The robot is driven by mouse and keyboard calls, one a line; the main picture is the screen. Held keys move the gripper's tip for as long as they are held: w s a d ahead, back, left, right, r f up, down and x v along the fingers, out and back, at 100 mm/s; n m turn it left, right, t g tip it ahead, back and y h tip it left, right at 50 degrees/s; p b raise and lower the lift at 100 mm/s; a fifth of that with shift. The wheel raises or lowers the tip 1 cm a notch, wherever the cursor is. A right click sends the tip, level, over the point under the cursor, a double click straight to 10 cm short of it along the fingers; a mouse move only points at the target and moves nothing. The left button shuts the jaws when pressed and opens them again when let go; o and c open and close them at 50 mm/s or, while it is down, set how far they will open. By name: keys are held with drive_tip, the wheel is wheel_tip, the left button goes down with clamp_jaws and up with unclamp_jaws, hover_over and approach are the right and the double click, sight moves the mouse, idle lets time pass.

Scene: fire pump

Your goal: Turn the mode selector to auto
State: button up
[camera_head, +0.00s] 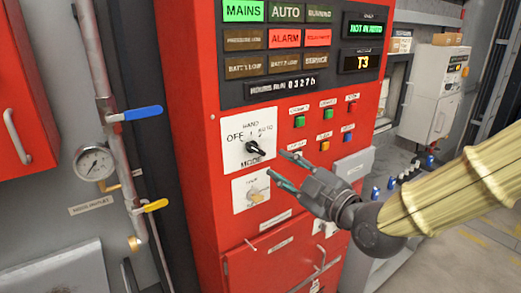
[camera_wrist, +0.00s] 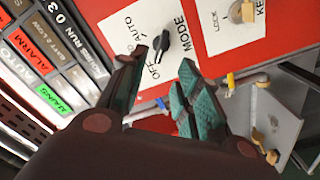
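The mode selector (camera_head: 256,148) is a black knob on a white plate (camera_head: 235,132) marked OFF, HAND and AUTO, on the front of a red cabinet. Its pointer end appears turned to OFF. My gripper (camera_head: 284,172) is open and empty, in front of the panel, to the right of and slightly below the knob in the head view. In the wrist view the knob (camera_wrist: 161,43) shows beyond and between the open fingertips (camera_wrist: 163,58). The fingers look apart from it; the exact gap cannot be told.
A pipe with a blue lever (camera_head: 142,113) and a gauge (camera_head: 95,163) stands left of the cabinet.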

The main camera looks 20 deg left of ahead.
sight(258, 151)
drive_tip(key=p+x, duration=0.3)
drive_tip(key=x, duration=0.7)
drive_tip(key=shift+p, duration=0.4)
drive_tip(key=shift+c, duration=0.2)
clamp_jaws()
